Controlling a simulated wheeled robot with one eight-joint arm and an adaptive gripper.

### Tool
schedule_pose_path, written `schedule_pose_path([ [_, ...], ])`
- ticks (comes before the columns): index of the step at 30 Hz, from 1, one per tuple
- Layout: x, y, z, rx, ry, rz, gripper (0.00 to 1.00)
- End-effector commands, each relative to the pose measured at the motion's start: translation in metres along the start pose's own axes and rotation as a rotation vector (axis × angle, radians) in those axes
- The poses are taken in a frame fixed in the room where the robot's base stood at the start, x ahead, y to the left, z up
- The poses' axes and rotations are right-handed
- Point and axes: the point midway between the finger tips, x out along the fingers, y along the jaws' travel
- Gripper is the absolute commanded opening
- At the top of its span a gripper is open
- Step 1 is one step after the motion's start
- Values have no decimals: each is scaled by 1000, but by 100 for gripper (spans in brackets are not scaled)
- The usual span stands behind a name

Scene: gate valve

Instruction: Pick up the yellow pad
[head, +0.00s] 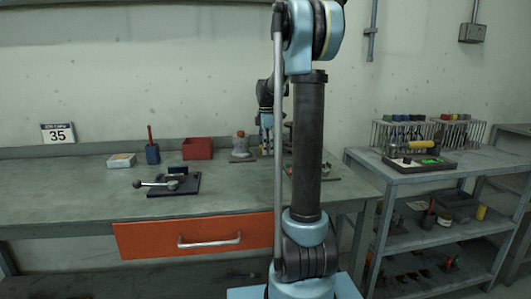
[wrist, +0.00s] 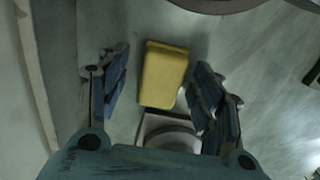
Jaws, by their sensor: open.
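The yellow pad (wrist: 163,76) is a small block with rounded edges, seen from above in the wrist view. My gripper (wrist: 161,68) is open, with one blue-padded finger on each side of the pad. Gaps show between the pad and both fingers, so it is not gripped. How far below the fingertips the pad lies, I cannot tell. In the head view my gripper (head: 266,143) points down over the back of the workbench (head: 90,195), partly behind my arm. I cannot make out the pad there.
A grey round metal part (wrist: 172,138) lies close to the pad's near end. On the bench stand a red bin (head: 198,148), a blue cup (head: 152,154), a pale box (head: 121,160) and a dark plate with a lever (head: 172,184). A shelf unit (head: 430,180) stands right.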

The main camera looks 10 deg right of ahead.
Motion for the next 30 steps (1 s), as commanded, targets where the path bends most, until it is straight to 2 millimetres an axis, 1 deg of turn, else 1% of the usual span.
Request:
schedule_pose_path([
  [4,0,0,0,0,0,0,60],
  [5,0,0,0,0,0,0,58],
  [6,0,0,0,0,0,0,49],
  [8,0,0,0,1,0,0,35],
  [9,0,0,0,1,0,0,26],
  [10,0,0,1,1,0,0,19],
  [11,0,0,1,1,0,0,16],
  [20,0,0,1,2,0,0,16],
  [23,-4,0,1,2,0,0,16],
  [26,-14,0,1,2,0,0,16],
  [30,-37,0,1,2,0,0,16],
])
